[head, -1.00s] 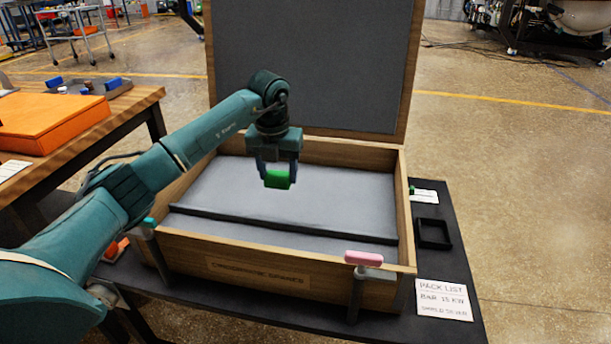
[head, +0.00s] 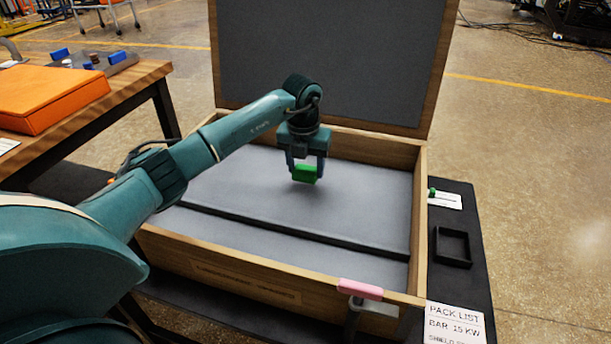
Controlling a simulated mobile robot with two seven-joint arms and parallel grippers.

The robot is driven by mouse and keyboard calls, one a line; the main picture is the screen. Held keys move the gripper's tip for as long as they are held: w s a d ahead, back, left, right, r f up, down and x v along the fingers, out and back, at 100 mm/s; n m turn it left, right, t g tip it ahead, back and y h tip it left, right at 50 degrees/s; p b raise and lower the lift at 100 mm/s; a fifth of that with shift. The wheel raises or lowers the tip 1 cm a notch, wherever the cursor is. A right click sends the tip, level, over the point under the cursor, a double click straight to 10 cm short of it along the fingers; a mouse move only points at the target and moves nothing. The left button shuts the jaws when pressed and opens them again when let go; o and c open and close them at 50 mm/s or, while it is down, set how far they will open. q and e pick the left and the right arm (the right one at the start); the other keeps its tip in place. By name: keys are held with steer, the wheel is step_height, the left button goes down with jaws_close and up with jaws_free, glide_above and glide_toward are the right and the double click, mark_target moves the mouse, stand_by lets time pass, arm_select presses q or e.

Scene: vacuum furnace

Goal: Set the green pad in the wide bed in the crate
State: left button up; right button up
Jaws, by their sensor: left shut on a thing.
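The green pad (head: 305,174) is a small block between the fingers of my left gripper (head: 306,168). The gripper is shut on it and points down over the crate. The open wooden crate (head: 240,283) has a grey lining. A dark divider (head: 300,232) splits it into a wide bed (head: 365,196) at the back and a narrower bed (head: 340,257) at the front. The pad is over the wide bed, seemingly above its floor; the exact gap is hard to tell. My right gripper does not show.
The crate's lid (head: 330,60) stands open at the back. A pink-topped clamp (head: 360,289) sits at the front wall. A black square tray (head: 452,247) and a pack list card (head: 456,324) lie to the right. An orange case (head: 45,97) is on the left bench.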

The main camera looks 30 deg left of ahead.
mark_target(304, 173)
arm_select(q)
steer(key=shift+f, duration=1.4)
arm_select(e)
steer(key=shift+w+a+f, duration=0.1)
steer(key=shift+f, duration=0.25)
arm_select(q)
steer(key=shift+f, duration=0.1)
steer(key=o, duration=0.9)
steer(key=shift+o, duration=0.2)
steer(key=shift+r, duration=0.45)
step_height(304, 173, up, 11)
steer(key=s+p, duration=0.1)
steer(key=shift+s+d+r+p, duration=0.15)
steer(key=shift+s+p, duration=0.05)
steer(key=shift+p, duration=0.2)
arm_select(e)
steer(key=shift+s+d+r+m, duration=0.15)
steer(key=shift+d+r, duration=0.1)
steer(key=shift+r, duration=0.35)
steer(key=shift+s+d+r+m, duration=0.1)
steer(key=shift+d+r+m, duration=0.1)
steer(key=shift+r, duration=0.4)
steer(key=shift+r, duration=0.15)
